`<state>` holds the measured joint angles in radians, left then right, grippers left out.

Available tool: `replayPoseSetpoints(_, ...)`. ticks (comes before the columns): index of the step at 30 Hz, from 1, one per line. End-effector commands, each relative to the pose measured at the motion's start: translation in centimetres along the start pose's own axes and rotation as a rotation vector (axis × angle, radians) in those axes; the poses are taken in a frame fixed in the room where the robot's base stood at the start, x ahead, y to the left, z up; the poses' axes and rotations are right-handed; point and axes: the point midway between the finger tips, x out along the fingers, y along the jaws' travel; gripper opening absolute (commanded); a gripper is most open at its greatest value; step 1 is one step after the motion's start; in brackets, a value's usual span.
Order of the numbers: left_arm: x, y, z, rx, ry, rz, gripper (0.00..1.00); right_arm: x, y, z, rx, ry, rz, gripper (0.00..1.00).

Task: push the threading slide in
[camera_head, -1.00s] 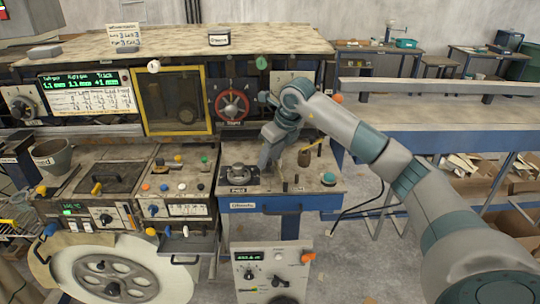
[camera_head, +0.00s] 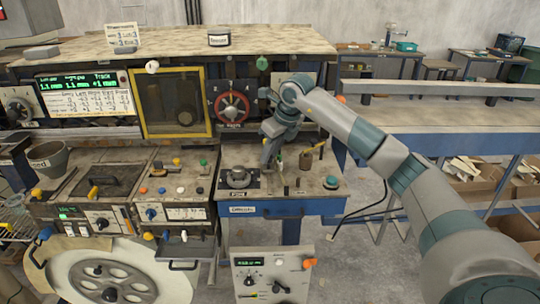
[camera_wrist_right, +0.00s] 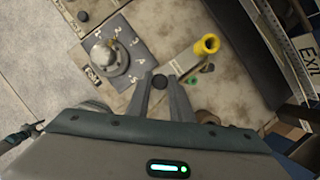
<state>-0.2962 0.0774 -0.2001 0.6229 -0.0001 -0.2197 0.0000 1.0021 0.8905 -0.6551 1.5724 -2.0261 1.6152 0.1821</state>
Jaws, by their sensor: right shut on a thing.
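My right gripper (camera_wrist_right: 158,90) is shut on a small dark round knob (camera_wrist_right: 159,82) in the right wrist view, with one finger on each side of it. The knob stands over the worn bench top and appears to be the threading slide's handle; the slide's body and track are hidden or too small to tell. In the head view my right gripper (camera_head: 266,164) points down over the blue-fronted bench (camera_head: 262,210), just right of a dial. The fingertips are hard to make out there. My left gripper is not in view.
The grey numbered dial (camera_head: 239,174) sits left of the gripper; it also shows in the wrist view (camera_wrist_right: 106,55). A red wheel (camera_head: 232,105) is on the panel behind.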

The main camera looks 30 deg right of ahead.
Motion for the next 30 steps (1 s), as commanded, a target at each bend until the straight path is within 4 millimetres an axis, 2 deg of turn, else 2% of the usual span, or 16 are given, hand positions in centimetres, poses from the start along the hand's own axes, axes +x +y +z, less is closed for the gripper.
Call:
replayPoseSetpoints(1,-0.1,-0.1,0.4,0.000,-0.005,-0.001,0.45,-0.4,-0.3,0.3,0.003,-0.010,-0.005,0.22)
replayPoseSetpoints(3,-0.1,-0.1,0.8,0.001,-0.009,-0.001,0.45,-0.4,-0.2,0.3,0.003,-0.010,-0.005,0.38)
replayPoseSetpoints(14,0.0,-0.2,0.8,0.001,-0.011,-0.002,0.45,-0.3,-0.1,0.2,0.001,-0.006,-0.002,0.38)
replayPoseSetpoints(19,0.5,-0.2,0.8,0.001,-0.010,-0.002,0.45,-1.1,-0.1,0.2,0.001,-0.007,-0.002,0.38)
replayPoseSetpoints(23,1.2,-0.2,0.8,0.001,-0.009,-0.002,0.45,-2.5,-0.1,0.1,0.001,-0.009,-0.003,0.38)
replayPoseSetpoints(30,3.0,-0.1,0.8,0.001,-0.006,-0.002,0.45,-6.7,-0.2,0.1,0.001,-0.011,-0.003,0.38)
